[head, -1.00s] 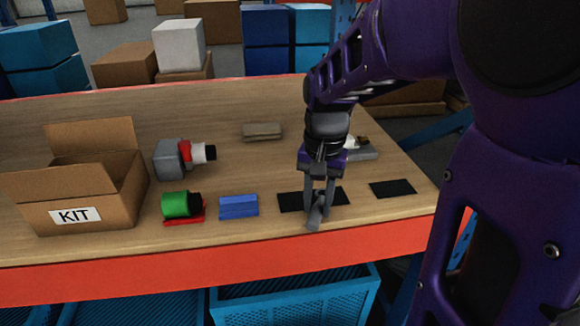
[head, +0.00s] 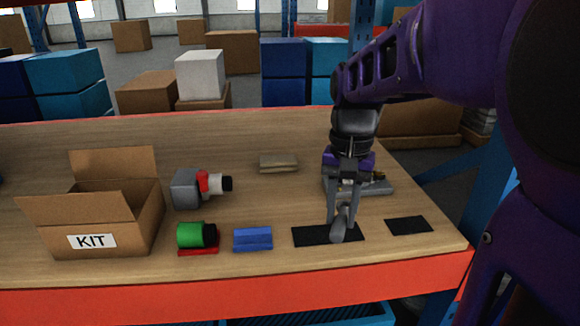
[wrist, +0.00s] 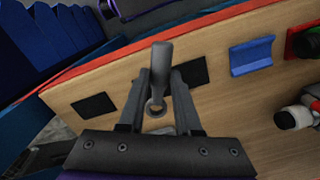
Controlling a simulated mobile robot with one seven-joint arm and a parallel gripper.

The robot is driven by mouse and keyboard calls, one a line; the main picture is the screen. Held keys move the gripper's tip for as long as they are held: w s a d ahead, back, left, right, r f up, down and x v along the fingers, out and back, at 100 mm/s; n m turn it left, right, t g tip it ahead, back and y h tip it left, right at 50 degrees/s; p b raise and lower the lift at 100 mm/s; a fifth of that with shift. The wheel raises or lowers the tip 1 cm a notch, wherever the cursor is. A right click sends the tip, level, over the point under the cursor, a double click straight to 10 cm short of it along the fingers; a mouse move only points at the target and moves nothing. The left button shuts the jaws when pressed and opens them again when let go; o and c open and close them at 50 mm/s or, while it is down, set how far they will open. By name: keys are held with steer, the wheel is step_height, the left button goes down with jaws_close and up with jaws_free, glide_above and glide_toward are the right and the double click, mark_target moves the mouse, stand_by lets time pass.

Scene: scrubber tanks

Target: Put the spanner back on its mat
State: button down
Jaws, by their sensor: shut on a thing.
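The spanner (head: 340,229) is grey and is held between the two fingers of my gripper (head: 343,212). In the wrist view the spanner (wrist: 161,62) points away from the gripper (wrist: 160,80), with its ring end between the fingers. A black mat (head: 311,237) lies on the bench below and around the spanner in the head view; it also shows in the wrist view (wrist: 194,71). I cannot tell whether the spanner touches it. A second, smaller black mat (head: 408,225) lies bare to the right. Nothing marks which mat is the spanner's.
A blue block (head: 253,239) and a green cylinder (head: 190,235) on a red base stand left of the mat. An open KIT carton (head: 92,241) is at far left. A grey-and-red part (head: 187,189) and a tan block (head: 278,163) lie behind. Grey metal things (head: 375,185) sit behind my gripper.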

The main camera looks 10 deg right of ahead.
steer(key=shift+n+g, duration=0.3)
steer(key=shift+d+f+b, duration=0.3)
steer(key=shift+f, duration=0.5)
steer(key=shift+d+f+b, duration=0.25)
steer(key=shift+f+b, duration=0.05)
steer(key=shift+f, duration=0.55)
steer(key=shift+d+f+b, duration=0.3)
steer(key=shift+f, duration=0.5)
steer(key=shift+f, duration=0.6)
steer(key=c, duration=0.5)
jaws_free()
